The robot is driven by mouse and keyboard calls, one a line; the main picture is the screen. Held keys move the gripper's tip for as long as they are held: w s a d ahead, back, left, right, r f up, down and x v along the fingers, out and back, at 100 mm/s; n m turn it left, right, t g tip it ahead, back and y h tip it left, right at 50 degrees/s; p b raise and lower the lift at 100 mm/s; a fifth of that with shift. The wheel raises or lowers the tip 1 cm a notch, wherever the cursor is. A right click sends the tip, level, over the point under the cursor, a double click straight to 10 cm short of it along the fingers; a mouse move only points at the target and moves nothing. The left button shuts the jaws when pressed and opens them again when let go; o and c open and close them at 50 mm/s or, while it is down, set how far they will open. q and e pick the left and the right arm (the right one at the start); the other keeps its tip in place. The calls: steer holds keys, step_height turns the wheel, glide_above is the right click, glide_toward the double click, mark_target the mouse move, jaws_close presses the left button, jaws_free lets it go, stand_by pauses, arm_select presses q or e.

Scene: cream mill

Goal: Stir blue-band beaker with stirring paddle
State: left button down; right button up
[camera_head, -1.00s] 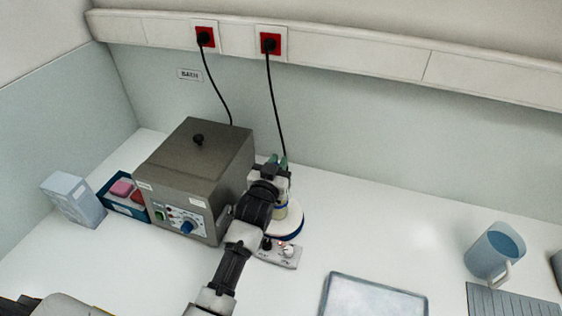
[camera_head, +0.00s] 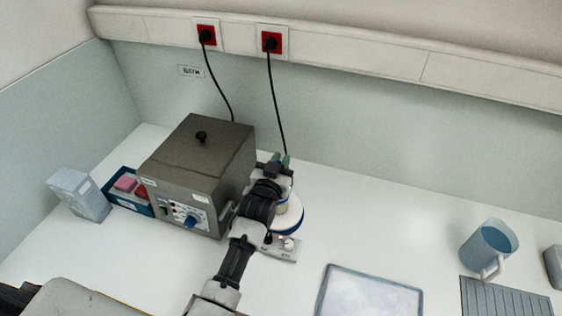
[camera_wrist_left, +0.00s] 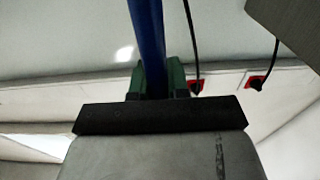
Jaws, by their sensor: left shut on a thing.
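My left gripper (camera_head: 284,161) has green fingertips and stands over the round-topped hotplate. In the left wrist view, its fingers (camera_wrist_left: 155,80) are shut on a blue rod, the handle of the stirring paddle (camera_wrist_left: 148,35). The paddle's lower end is hidden in the head view. A small beaker (camera_head: 285,194) shows partly behind my left wrist, on the hotplate (camera_head: 291,222) with its white top and dark blue rim. My arm covers much of the beaker, so I cannot tell whether the paddle is inside it. My right gripper is not in view.
A grey box-shaped bath (camera_head: 200,165) with a lid knob stands close to the left of my arm. Further left are a blue tray (camera_head: 129,202) with coloured blocks and a pale box (camera_head: 80,195). A flat tray (camera_head: 368,292), blue jug (camera_head: 487,247) and ribbed mat (camera_head: 505,300) lie right.

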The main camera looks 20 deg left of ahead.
arm_select(q)
steer(key=shift+a+r, duration=0.1)
step_height(320, 180, up, 10)
steer(key=shift+f, duration=0.2)
stand_by(1.2)
stand_by(1.0)
